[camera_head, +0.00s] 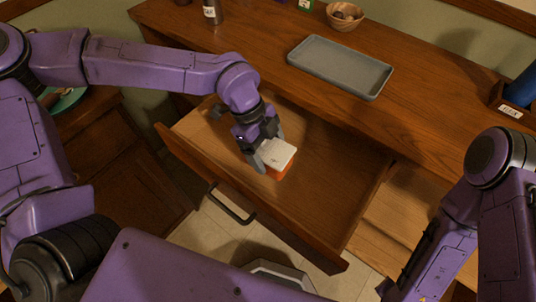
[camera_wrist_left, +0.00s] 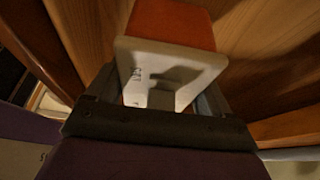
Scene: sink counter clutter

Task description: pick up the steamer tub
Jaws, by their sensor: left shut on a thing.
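The steamer tub (camera_head: 282,153) is a small tub with a white top and an orange body, inside the open wooden drawer (camera_head: 325,185). My left gripper (camera_head: 267,150) reaches down into the drawer and is shut on the tub, one finger on each side. In the left wrist view the tub's white face (camera_wrist_left: 150,58) with small print fills the space between the fingers, and its orange body lies beyond. I cannot tell whether the tub touches the drawer floor. My right arm stands at the right; its gripper is not in view.
The drawer front with its dark handle (camera_head: 231,207) lies close in front of the tub. The drawer's right side is empty.

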